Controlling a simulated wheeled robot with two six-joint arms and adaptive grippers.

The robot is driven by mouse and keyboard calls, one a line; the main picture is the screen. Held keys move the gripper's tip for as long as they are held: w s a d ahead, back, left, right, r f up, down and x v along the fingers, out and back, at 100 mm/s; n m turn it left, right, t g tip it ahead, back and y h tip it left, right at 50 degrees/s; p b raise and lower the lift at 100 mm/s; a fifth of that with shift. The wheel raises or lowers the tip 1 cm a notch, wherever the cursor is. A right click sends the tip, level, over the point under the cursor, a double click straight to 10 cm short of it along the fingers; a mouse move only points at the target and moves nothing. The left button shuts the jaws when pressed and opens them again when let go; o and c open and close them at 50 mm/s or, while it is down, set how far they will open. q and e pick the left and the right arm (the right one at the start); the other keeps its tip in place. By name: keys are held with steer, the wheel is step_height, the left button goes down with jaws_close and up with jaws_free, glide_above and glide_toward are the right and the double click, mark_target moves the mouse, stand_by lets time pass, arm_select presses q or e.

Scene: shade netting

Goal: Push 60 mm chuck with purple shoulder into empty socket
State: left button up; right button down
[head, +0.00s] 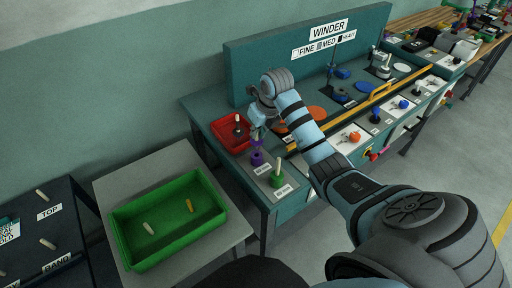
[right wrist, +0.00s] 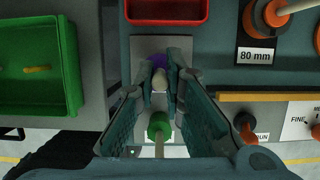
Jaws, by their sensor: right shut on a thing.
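The chuck with the purple shoulder (head: 257,159) is upright at the front left corner of the teal bench. In the right wrist view its purple part (right wrist: 157,61) shows just beyond the fingertips, with its pale handle (right wrist: 160,79) between them. My right gripper (head: 257,132) points down over it and is shut on the handle; the fingers hide part of it. I cannot tell whether the chuck is seated or slightly raised. A green-shouldered chuck (head: 277,181) stands nearer the front; its green part (right wrist: 159,124) also shows between the finger bases. My left gripper is not in view.
A red tray (head: 215,127) lies behind the purple chuck, with a dark knobbed piece in it. A green bin (head: 126,237) with two pegs sits on the side table. Orange discs (head: 317,113) and a yellow rail (head: 340,116) lie to the right.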

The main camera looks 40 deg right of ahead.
steer(key=shift+r, duration=0.35)
step_height(320, 180, up, 4)
steer(key=p, duration=0.4)
steer(key=shift+f, duration=0.1)
